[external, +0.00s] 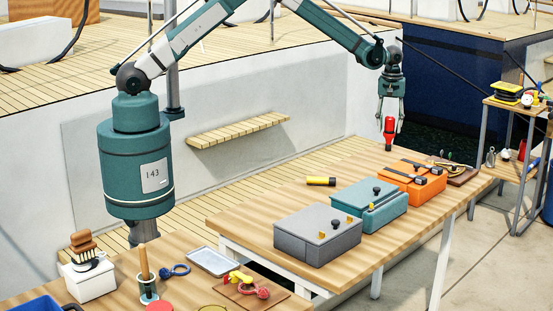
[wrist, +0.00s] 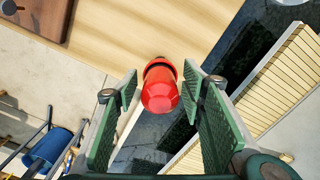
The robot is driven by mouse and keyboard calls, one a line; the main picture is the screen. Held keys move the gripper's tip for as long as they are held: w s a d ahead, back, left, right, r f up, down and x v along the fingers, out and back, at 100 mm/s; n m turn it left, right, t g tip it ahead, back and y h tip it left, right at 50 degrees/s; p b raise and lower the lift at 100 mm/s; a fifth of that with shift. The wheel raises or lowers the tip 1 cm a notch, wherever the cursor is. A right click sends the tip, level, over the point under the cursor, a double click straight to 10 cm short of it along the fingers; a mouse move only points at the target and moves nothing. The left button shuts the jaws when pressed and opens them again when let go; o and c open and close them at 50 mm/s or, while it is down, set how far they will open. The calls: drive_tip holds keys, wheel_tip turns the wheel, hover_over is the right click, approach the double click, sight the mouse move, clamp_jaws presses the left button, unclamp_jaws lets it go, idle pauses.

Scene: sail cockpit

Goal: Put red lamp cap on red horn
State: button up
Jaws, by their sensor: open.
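A red upright piece (external: 390,126) stands at the back edge of the wooden table, with a dark band low down and more red below it. It looks like the red lamp cap over the red horn (external: 388,147), but I cannot tell the two apart for sure. In the wrist view the red rounded top (wrist: 160,95) lies between my fingers, with the dark band and a red part beyond. My gripper (external: 390,117) points down around the top, fingers open. In the wrist view, gaps show between my gripper (wrist: 160,82) and the red piece on both sides.
Orange (external: 413,182), teal (external: 369,206) and grey (external: 317,234) boxes stand in a row on the table. A yellow-black torch (external: 321,181) lies behind the teal one. A dark wooden board (wrist: 32,18) shows in the wrist view. The table's back-left surface is clear.

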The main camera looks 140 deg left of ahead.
sight(390, 116)
drive_tip(key=shift+r, duration=0.15)
wheel_tip(390, 116, up, 12)
idle(0.7)
idle(0.5)
idle(0.5)
